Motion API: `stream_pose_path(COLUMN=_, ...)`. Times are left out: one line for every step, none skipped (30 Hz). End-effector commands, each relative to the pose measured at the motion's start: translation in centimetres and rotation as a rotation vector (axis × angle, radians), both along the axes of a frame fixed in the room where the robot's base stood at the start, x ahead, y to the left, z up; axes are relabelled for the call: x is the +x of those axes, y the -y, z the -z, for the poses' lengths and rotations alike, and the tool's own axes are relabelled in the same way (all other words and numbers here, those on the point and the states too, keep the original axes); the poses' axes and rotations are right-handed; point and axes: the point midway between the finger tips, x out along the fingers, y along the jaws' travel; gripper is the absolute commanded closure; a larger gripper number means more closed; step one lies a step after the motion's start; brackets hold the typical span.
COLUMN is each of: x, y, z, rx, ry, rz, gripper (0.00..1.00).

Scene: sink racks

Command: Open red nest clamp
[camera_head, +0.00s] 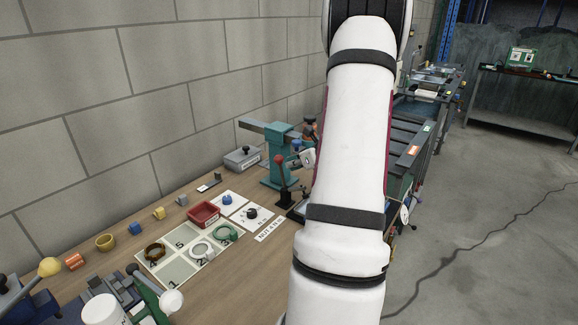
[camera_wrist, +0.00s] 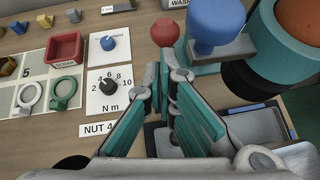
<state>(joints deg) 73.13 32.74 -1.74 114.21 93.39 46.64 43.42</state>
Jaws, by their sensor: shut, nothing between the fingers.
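The nest clamp's red ball knob (camera_wrist: 164,32) shows in the wrist view just beyond my fingertips. In the head view, the red knob (camera_head: 279,160) tops a dark lever that stands roughly upright beside the teal press. My gripper (camera_wrist: 170,78) has its teal-padded fingers drawn together at the tips, with nothing held. The fingertips appear just short of the knob; I cannot tell whether they touch it. The clamp's lower part and the nest are mostly hidden behind my fingers. In the head view, my arm hides most of the gripper.
The teal press (camera_head: 280,150) with a blue knob (camera_wrist: 215,22) stands close on the right. A torque dial (camera_wrist: 109,85), a red scrap tray (camera_wrist: 65,47) and a numbered ring mat (camera_head: 178,268) lie to the left. A grey box (camera_head: 242,158) is near the wall.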

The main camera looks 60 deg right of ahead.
Motion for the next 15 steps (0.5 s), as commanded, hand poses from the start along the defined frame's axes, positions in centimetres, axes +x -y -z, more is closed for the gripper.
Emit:
stream_pose_path(x=-0.9, y=-0.2, z=-0.7, rx=-0.001, ry=0.001, rz=0.003, gripper=1.00)
stream_pose_path(x=-1.4, y=-0.3, z=-1.1, rx=-0.003, ry=0.001, rz=0.003, gripper=1.00)
stream_pose_path(x=-2.1, y=-0.4, z=-1.5, rx=-0.004, ry=0.000, rz=0.004, gripper=1.00)
stream_pose_path(x=-2.6, y=-0.6, z=-1.9, rx=-0.004, ry=0.000, rz=0.004, gripper=1.00)
stream_pose_path(x=-3.1, y=-0.8, z=-2.2, rx=-0.002, ry=0.001, rz=0.003, gripper=1.00)
stream_pose_path(x=-3.7, y=-0.9, z=-2.7, rx=-0.002, ry=0.001, rz=0.003, gripper=1.00)
stream_pose_path(x=-4.2, y=-1.0, z=-3.0, rx=-0.003, ry=0.000, rz=0.003, gripper=1.00)
stream_pose_path(x=-4.7, y=-1.1, z=-3.3, rx=-0.003, ry=0.000, rz=0.001, gripper=1.00)
stream_pose_path(x=-5.2, y=-1.3, z=-3.7, rx=-0.002, ry=0.001, rz=0.003, gripper=1.00)
stream_pose_path(x=-5.6, y=-1.4, z=-4.0, rx=-0.002, ry=0.000, rz=0.003, gripper=1.00)
stream_pose_path(x=-6.0, y=-1.5, z=-4.2, rx=-0.002, ry=0.000, rz=0.003, gripper=1.00)
stream_pose_path(x=-6.4, y=-1.6, z=-4.5, rx=-0.001, ry=0.001, rz=0.002, gripper=1.00)
stream_pose_path(x=-6.7, y=-1.7, z=-4.7, rx=-0.002, ry=0.000, rz=0.001, gripper=1.00)
stream_pose_path(x=-6.9, y=-1.8, z=-4.9, rx=-0.002, ry=0.001, rz=0.000, gripper=1.00)
stream_pose_path(x=-7.2, y=-1.8, z=-5.1, rx=-0.002, ry=0.000, rz=0.000, gripper=1.00)
